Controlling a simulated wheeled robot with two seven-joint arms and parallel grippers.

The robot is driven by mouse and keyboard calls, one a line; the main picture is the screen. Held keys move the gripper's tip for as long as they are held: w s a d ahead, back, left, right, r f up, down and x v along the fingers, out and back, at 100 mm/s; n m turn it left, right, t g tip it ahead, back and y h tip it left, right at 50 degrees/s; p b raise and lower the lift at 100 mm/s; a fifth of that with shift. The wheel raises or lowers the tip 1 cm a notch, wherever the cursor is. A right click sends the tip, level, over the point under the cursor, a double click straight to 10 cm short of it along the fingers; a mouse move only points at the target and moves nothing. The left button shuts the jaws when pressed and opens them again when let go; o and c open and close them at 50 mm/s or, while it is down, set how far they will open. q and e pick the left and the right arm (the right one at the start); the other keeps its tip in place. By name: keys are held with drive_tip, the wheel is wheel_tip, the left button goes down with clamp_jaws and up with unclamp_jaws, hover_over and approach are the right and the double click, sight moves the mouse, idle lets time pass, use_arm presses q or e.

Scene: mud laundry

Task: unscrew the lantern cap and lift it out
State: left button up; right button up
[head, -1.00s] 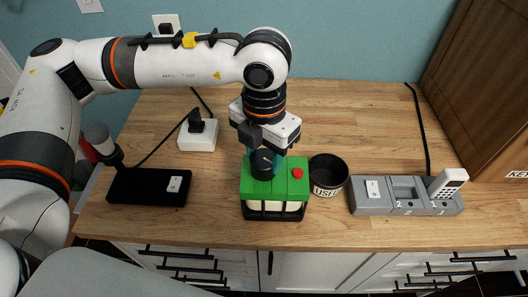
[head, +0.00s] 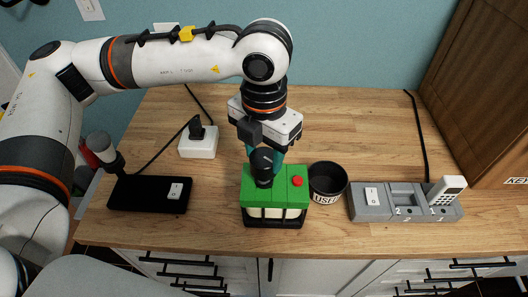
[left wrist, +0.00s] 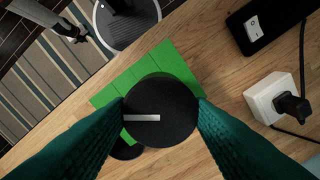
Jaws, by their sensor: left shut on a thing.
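The lantern (head: 275,207) stands upright on the counter, with a green top, a cream body, a black base and a red button (head: 297,181). My left gripper (head: 264,155) comes down from above. Its teal fingers are closed on the black round cap (head: 263,163) at the left part of the green top. The cap stands up above the green top, and I cannot tell whether its lower end is free. In the left wrist view the cap (left wrist: 162,110) sits between both fingers, with a pale line across its face, and hides much of the green top (left wrist: 170,58).
A black bin marked USED (head: 327,183) stands close to the lantern's right. A grey dock (head: 405,203) holding a white handset (head: 446,191) is farther right.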

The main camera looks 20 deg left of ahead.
sight(264, 157)
use_arm(q)
drive_tip(key=shift+r+p, duration=0.4)
drive_tip(key=shift+r, duration=1.3)
drive_tip(key=shift+r+p, duration=0.45)
drive_tip(key=shift+r, duration=1.15)
